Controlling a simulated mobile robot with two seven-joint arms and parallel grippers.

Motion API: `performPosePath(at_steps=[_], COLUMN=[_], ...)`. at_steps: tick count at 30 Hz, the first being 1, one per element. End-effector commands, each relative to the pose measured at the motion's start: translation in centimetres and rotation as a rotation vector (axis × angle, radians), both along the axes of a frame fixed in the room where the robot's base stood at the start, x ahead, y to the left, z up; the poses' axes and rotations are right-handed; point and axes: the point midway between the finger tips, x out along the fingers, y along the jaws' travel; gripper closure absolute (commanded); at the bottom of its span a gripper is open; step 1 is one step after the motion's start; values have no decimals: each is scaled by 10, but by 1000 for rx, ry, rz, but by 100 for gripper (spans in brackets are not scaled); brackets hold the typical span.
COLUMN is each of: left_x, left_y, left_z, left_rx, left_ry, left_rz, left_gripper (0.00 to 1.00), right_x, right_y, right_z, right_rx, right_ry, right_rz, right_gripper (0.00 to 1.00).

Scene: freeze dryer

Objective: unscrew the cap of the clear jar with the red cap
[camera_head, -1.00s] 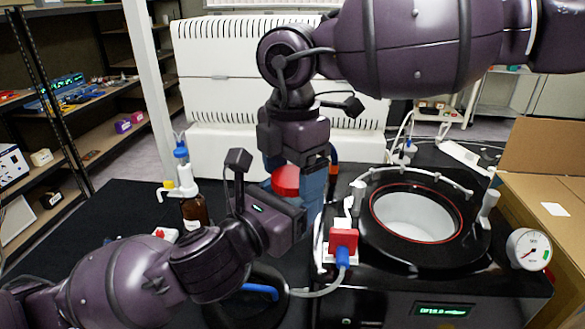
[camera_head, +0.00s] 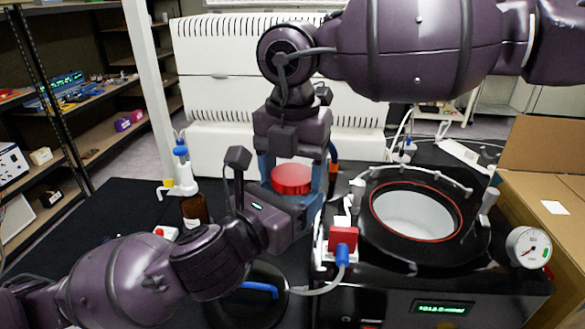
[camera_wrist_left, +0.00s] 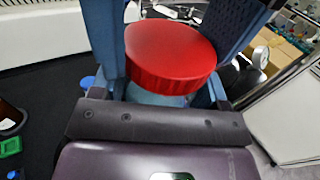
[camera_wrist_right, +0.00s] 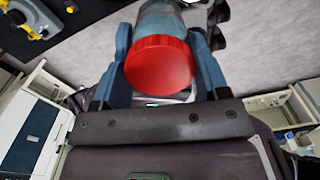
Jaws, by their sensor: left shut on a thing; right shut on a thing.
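The red cap (camera_head: 291,178) is in the middle of the head view. It also shows in the left wrist view (camera_wrist_left: 170,52) and the right wrist view (camera_wrist_right: 160,64). My right gripper (camera_head: 296,172) comes down from above, its blue fingers shut on either side of the cap. My left gripper (camera_head: 308,207) comes in from the left, lower down, and is shut on the jar's body under the cap. The clear bluish jar (camera_wrist_right: 162,18) shows beyond the cap in the right wrist view; fingers hide much of it. I cannot tell whether cap and jar are apart.
A freeze dryer with an open round chamber (camera_head: 418,214) stands close on the right, its red valve block (camera_head: 343,237) beside my grippers. A brown dispenser bottle (camera_head: 195,210) stands at left. A cardboard box (camera_head: 545,205) is far right.

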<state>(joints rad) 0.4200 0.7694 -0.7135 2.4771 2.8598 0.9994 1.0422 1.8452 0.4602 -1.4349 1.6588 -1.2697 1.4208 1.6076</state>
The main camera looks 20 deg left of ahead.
Motion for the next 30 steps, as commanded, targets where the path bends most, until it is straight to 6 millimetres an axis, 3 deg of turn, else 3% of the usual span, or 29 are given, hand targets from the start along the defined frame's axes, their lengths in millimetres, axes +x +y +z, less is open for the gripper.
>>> performPosePath(at_steps=[6,7,12,22,30], left_x=[-2,-2,-1,0,0], left_y=[-2,-2,-1,-1,0], left_z=[1,1,1,1,1], left_rx=[-2,-2,-2,-1,-1], left_ry=[-2,-2,-1,-2,-2], left_rz=[-8,-8,-6,-3,-2], left_gripper=[98,98,98,98,98], right_x=[0,0,0,0,1], right_y=[2,2,1,1,0], right_z=[1,1,1,3,31], right_rx=[6,6,5,3,3], right_ry=[-2,-2,-2,-2,-3], right_rz=[0,0,-1,-2,-3], right_gripper=[60,30,6,6,6])
